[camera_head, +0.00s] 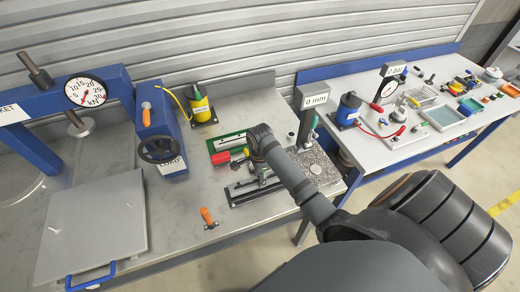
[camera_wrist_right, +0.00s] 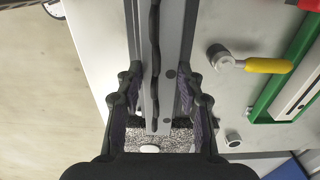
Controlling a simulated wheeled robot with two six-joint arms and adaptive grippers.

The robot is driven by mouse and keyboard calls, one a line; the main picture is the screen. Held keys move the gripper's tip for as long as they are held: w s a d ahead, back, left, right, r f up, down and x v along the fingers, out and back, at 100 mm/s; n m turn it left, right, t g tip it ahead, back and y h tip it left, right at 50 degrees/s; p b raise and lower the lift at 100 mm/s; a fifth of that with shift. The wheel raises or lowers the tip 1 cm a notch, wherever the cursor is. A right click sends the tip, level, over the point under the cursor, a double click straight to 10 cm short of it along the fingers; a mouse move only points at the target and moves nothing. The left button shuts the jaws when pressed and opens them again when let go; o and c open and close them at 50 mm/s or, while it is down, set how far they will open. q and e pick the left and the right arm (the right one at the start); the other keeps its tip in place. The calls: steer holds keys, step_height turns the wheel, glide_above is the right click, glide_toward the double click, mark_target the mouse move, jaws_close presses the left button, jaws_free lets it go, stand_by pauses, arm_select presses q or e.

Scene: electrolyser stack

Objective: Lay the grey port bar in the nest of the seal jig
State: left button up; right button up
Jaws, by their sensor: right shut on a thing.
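My right gripper (camera_head: 262,178) reaches down over the middle of the bench. In the right wrist view its two fingers (camera_wrist_right: 158,105) are closed in on a long grey bar, which I take for the port bar (camera_wrist_right: 147,75). A dark wavy strip runs along the middle of this bar. In the head view a long, low dark fixture with light grey on top (camera_head: 240,198), probably the seal jig, lies under the gripper. The arm and gripper hide part of it. I cannot tell whether the bar touches the nest. My left gripper is not in view.
A green tray (camera_head: 215,146) lies behind the gripper. A yellow-handled clamp (camera_wrist_right: 265,66) stands beside the bar. A granite plate with a "0 mm" gauge (camera_head: 315,98) is to the right. An orange-handled tool (camera_head: 206,215) lies in front. A blue press (camera_head: 125,92) stands left.

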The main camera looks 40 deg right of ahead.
steer(key=shift+f+b, duration=0.35)
steer(key=shift+f, duration=0.7)
steer(key=shift+r, duration=0.1)
stand_by(0.9)
steer(key=shift+p, duration=0.4)
stand_by(0.6)
steer(key=o, duration=1.2)
step_height(320, 180, up, 7)
steer(key=shift+r, duration=0.15)
